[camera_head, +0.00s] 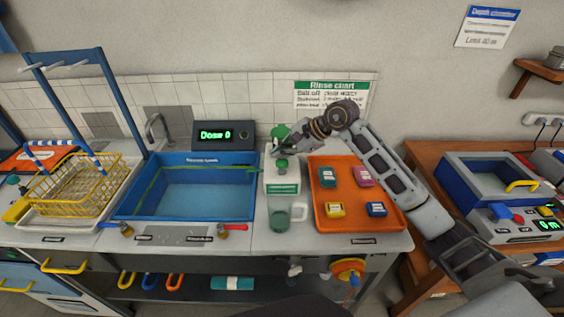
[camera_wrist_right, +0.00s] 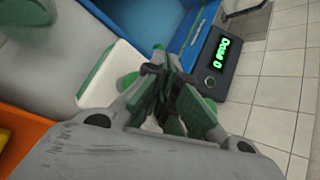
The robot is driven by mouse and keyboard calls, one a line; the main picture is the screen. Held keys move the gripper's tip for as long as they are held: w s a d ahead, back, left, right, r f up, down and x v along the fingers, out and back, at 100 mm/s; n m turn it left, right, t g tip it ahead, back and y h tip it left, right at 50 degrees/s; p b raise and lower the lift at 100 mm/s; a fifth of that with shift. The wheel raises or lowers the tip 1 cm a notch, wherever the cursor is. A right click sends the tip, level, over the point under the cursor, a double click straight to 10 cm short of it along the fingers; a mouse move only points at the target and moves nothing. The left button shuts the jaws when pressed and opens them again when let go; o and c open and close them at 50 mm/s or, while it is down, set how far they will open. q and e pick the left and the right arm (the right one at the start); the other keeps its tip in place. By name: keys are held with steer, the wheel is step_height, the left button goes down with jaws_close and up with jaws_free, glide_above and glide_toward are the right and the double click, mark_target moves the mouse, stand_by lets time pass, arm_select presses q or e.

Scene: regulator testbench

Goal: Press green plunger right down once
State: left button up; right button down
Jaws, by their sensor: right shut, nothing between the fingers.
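The green plunger (camera_head: 281,163) is a round knob on top of the white dispenser (camera_head: 283,185), which has a green label and a green spout pointing left over the basin. My right gripper (camera_head: 274,149) is shut and empty, just above and behind the plunger in the head view. I cannot tell whether they touch. In the right wrist view my gripper (camera_wrist_right: 172,92) shows its closed green-padded fingers, with a rounded green part (camera_wrist_right: 128,82) close beside them, partly hidden. The display (camera_head: 222,135) reads "Dose 0". My left gripper is not in view.
A green-tinted mug (camera_head: 288,216) stands in front of the dispenser. An orange tray (camera_head: 322,222) with several coloured blocks lies to the right, under my right arm. A blue basin (camera_head: 135,210) and a yellow wire rack (camera_head: 70,185) are to the left.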

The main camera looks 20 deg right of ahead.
stand_by(0.7)
steer(key=shift+f, duration=0.2)
steer(key=shift+f+b, duration=0.25)
steer(key=shift+b, duration=0.35)
